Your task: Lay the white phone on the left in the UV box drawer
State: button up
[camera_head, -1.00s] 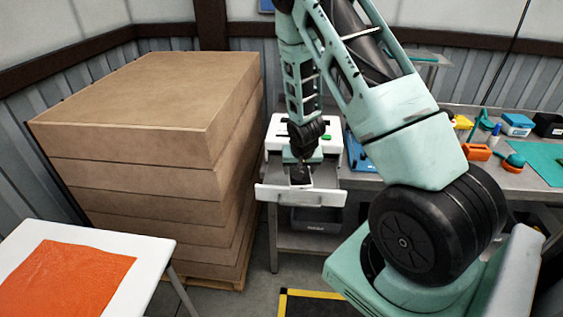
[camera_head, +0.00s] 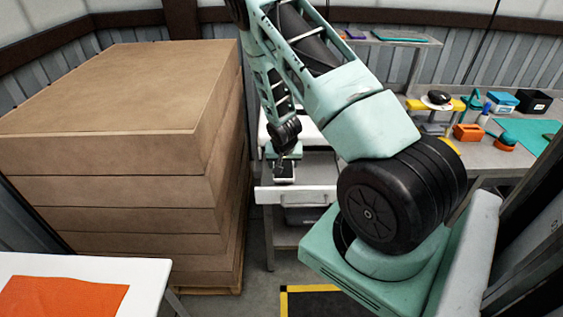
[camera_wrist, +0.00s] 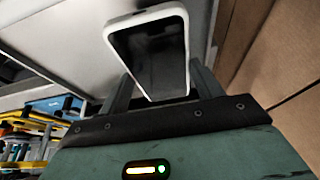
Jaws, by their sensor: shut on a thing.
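The white phone (camera_wrist: 149,60) has a pale rim and a dark face. In the wrist view it sits between the two fingers of my gripper (camera_wrist: 160,88), which is shut on its edges. In the head view, my gripper (camera_head: 285,160) holds the phone (camera_head: 284,174) over the left part of the open UV box drawer (camera_head: 310,196). I cannot tell whether the phone touches the drawer floor. The white UV box (camera_head: 310,134) stands behind the drawer, partly hidden by my arm.
A tall stack of brown cartons (camera_head: 110,150) stands close on the left. A white table with an orange mat (camera_head: 65,298) is at the lower left. On the right, the workbench holds an orange bin (camera_head: 467,132), a blue box (camera_head: 502,102) and a black box (camera_head: 534,102).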

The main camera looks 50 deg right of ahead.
jog(key=shift+f+b, duration=1.45)
jog(key=shift+f, duration=0.6)
jog(key=shift+f, duration=0.15)
jog(key=o, duration=1.2)
jog(key=shift+c, duration=0.2)
jog(key=b+v, duration=0.4)
jog(key=v, duration=1.3)
jog(key=shift+r, duration=0.25)
